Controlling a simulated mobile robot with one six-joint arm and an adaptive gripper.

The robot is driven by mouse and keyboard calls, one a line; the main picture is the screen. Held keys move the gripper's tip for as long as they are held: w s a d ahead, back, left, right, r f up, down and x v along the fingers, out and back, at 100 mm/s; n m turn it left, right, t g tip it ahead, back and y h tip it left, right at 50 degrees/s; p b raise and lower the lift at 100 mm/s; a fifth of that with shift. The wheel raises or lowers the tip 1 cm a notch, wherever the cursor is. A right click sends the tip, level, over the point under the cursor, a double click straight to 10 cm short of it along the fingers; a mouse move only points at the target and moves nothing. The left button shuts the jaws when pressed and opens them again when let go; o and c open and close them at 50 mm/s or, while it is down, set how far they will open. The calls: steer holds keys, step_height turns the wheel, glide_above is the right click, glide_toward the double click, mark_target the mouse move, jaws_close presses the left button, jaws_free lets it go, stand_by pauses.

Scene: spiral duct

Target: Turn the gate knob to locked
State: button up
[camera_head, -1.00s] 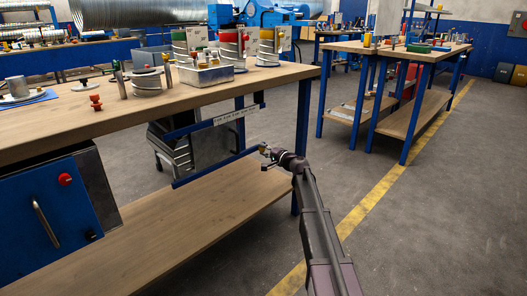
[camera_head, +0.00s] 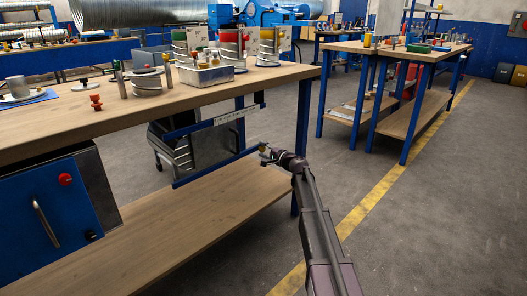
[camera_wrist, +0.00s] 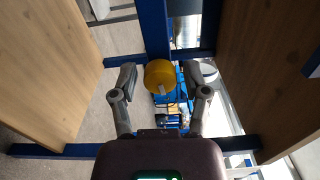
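A round yellow knob (camera_wrist: 158,74) with a pale pointer mark is in the wrist view, at the end of a blue post (camera_wrist: 153,28). The mark slants toward the lower right; its setting cannot be read. My gripper (camera_wrist: 160,78) has its fingers spread, one on each side of the knob, with a visible gap at both sides. In the head view my gripper (camera_head: 266,153) is beside the right end of a blue rail (camera_head: 210,170) under the near bench. A white label strip (camera_head: 229,117) is on the rail above. The knob is too small to make out there.
The near bench's wooden top (camera_head: 150,112) and lower shelf (camera_head: 190,215) flank the gripper. A blue bench leg (camera_head: 303,125) stands close behind. A blue box with a red button (camera_head: 65,179) is at left.

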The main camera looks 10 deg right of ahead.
steer(key=shift+s+d, duration=0.1)
stand_by(0.3)
steer(key=v, duration=1.2)
stand_by(0.3)
steer(key=s+a+f+n+g+h+p, duration=0.1)
steer(key=s+a+f+n+g+p, duration=0.25)
steer(key=s+a, duration=0.35)
steer(key=s+a+f+n+g+h+p, duration=0.1)
steer(key=s+a+f+n+g+p, duration=0.25)
steer(key=s, duration=0.55)
steer(key=s+d+n+g+h+p, duration=0.15)
steer(key=s+g+h, duration=0.25)
steer(key=s, duration=0.6)
steer(key=s+d+n+g+h+p, duration=0.1)
steer(key=s+n+g+h+p, duration=0.3)
steer(key=s, duration=0.5)
step_height(320, 180, up, 37)
steer(key=p, duration=3.6)
steer(key=shift+d+r+m+h, duration=0.2)
steer(key=shift+m+h, duration=0.1)
steer(key=shift+m, duration=0.15)
steer(key=shift+s, duration=0.1)
